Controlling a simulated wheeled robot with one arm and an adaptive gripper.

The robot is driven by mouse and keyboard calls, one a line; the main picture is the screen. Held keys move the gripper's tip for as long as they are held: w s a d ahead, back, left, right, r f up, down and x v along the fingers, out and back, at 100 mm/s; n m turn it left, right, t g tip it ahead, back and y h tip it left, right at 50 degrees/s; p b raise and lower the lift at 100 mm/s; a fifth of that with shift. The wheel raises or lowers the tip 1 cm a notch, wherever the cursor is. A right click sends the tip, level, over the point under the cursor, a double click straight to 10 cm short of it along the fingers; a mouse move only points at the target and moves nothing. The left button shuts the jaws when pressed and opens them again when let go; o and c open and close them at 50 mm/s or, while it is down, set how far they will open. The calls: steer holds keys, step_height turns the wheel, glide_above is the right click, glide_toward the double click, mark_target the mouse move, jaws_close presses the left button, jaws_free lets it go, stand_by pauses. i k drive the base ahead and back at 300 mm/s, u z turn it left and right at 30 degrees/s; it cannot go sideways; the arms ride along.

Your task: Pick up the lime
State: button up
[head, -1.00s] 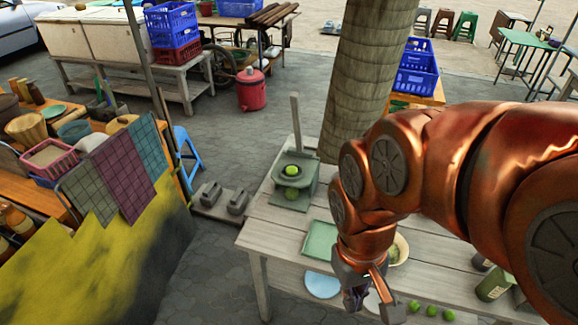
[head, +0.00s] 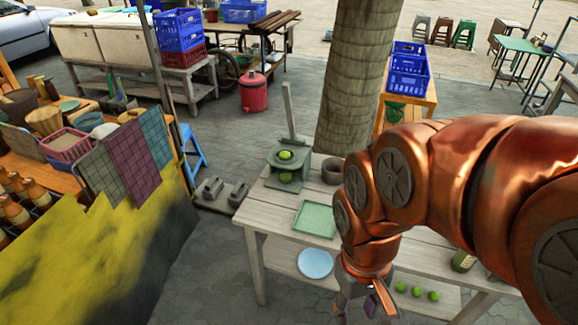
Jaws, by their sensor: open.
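One lime (head: 285,155) sits on top of a green stand on the wooden table. Three more limes (head: 417,291) lie in a row on what looks like the table's lower shelf, right of my gripper. My gripper (head: 364,308) hangs near the bottom of the head view, in front of the table's near edge. It is open, and nothing shows between its fingers. Its fingertips are partly cut off by the picture's bottom edge.
A light blue plate (head: 315,263) is lower down. My arm hides the table's right part. Paved floor lies left.

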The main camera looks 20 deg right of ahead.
mark_target(284, 154)
steer(key=u, duration=0.5)
steer(key=i, duration=1.2)
steer(key=z, duration=0.3)
